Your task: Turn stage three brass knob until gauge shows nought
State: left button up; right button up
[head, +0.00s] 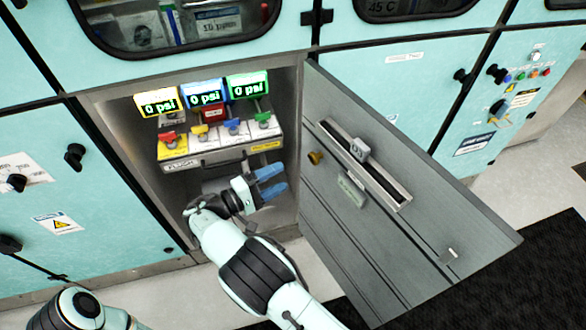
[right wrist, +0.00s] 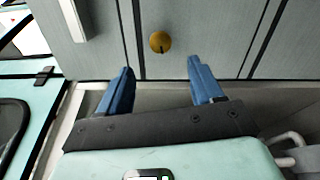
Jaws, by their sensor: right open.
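A small round brass knob (head: 316,158) sits on the inner face of the open grey door. In the right wrist view the knob (right wrist: 160,42) shows ahead of my fingers, roughly between their lines, with a dark mark at its lower edge. My right gripper (head: 272,182) has blue fingers, spread apart and empty, inside the cabinet opening and left of the knob, not touching it. The fingers also show in the right wrist view (right wrist: 162,80). Three gauge displays, yellow (head: 158,103), blue (head: 204,97) and green (head: 247,87), each read 0 psi. My left gripper is out of view.
Below the gauges is a panel with red (head: 167,138), yellow (head: 199,130), blue (head: 233,126) and green (head: 262,117) handles. The open door (head: 440,235) stands out to the right, with a slotted plate (head: 395,192) on it. Closed teal cabinets flank the opening.

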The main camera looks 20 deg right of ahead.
jog(key=shift+v, duration=1.25)
